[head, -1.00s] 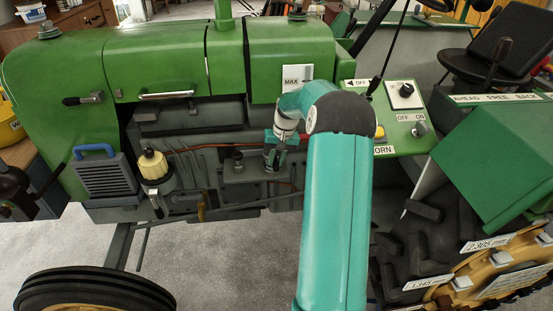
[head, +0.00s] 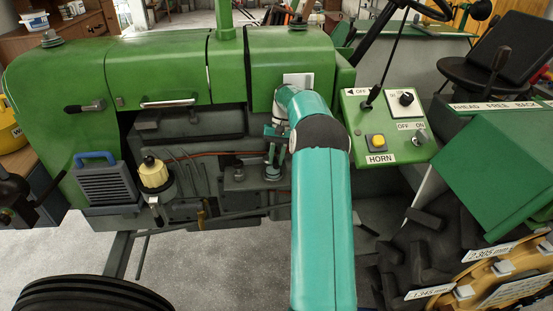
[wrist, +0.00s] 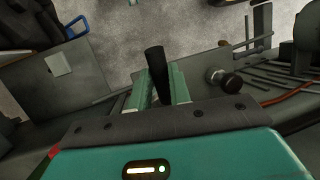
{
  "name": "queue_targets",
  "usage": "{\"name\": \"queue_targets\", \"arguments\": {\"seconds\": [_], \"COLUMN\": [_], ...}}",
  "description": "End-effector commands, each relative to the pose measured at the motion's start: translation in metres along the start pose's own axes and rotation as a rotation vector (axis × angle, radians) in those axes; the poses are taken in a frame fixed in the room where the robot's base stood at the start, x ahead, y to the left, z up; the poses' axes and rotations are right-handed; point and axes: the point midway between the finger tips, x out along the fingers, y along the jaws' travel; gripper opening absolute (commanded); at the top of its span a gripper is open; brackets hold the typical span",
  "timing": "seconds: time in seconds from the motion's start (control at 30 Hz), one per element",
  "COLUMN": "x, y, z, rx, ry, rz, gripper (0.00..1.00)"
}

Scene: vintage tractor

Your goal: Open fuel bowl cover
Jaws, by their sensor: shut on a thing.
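A glass-and-metal bowl with a cream-yellow cap (head: 153,173) stands on the tractor's side, left of my arm. I cannot tell for sure whether this is the fuel bowl. My gripper (head: 272,165) is right of it, low against the engine side. In the wrist view, my gripper (wrist: 159,92) is shut on a black cylindrical handle (wrist: 156,62), which stands up between the two teal fingers. What the handle joins to is hidden by the gripper. No part clearly recognisable as the cover shows in the wrist view.
A dark round knob on a metal stem (wrist: 226,80) is close right of the fingers. A grey box with a blue handle (head: 103,180) hangs at left. A switch panel (head: 388,128) is right of my arm. Open concrete floor (head: 230,260) lies in front.

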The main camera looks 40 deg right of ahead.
Motion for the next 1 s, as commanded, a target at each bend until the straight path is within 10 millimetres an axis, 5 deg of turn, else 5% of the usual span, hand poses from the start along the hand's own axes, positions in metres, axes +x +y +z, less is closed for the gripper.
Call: {"name": "queue_targets", "arguments": {"seconds": [0.13, 0.17, 0.27, 0.57, 0.8, 1.0], "x": [0.0, 0.0, 0.0, -0.002, -0.03, -0.052], "y": [0.001, 0.001, 0.001, 0.0, -0.006, -0.01], "z": [-0.001, -0.001, -0.001, 0.0, 0.007, 0.04], "rx": [0.001, 0.001, 0.001, 0.0, -0.001, 0.0], "ry": [0.006, 0.007, 0.006, 0.004, 0.008, 0.007], "rz": [0.0, 0.0, 0.0, 0.0, 0.0, 0.001], "gripper": [0.0, 0.25, 0.41, 0.41, 0.41, 0.41]}}
